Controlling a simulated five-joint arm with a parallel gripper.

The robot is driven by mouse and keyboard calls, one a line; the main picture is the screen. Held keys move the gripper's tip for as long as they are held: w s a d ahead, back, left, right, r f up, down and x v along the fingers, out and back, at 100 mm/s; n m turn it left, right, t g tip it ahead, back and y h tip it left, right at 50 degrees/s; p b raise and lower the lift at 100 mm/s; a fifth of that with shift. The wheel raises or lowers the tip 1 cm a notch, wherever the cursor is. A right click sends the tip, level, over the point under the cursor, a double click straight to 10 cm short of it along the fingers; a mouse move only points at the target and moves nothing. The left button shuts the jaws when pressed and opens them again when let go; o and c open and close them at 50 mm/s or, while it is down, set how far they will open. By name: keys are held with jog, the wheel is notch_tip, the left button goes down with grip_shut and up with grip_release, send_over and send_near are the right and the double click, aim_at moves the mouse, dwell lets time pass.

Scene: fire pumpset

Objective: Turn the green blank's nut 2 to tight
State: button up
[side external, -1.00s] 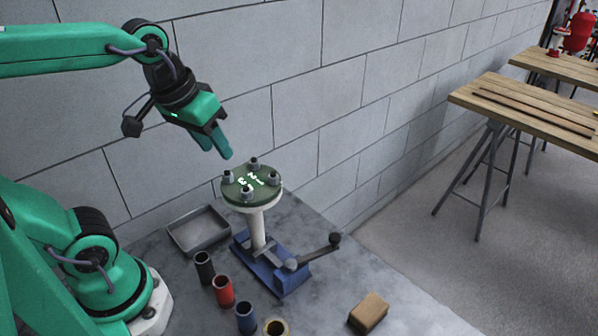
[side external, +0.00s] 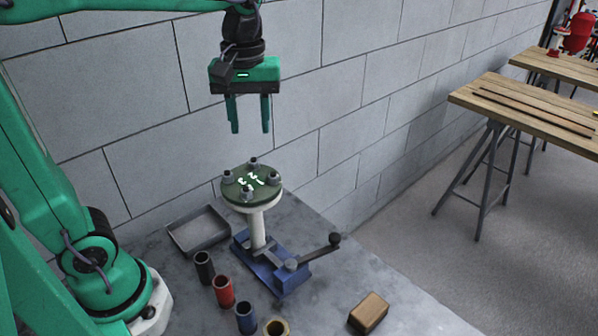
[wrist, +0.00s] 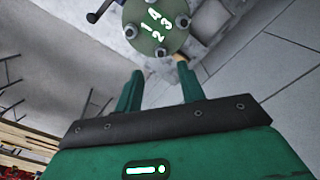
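The green blank (side external: 252,187) is a round flange on a white pipe stub, held upright in a blue vise (side external: 275,272). Several grey nuts on studs stand around its rim, with white digits painted in the middle. In the wrist view the blank (wrist: 150,40) lies at the top, partly cut off. Nut 2 (wrist: 161,52) appears to be the one beside the digit 2, nearest my fingers there. Which nut it is in the side view I cannot tell. My gripper (side external: 250,131) is open and empty, pointing down above the blank, clear of the nuts.
A grey tray (side external: 200,245) lies left of the vise. Black (side external: 204,268), red (side external: 223,291) and blue (side external: 246,318) sockets and a brass ring (side external: 276,328) stand in front. The vise handle (side external: 320,250) sticks out right. A brown block (side external: 369,312) lies front right. A wall stands behind.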

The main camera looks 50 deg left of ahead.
aim_at(253, 163)
jog(key=shift+f, duration=3.9)
grip_shut()
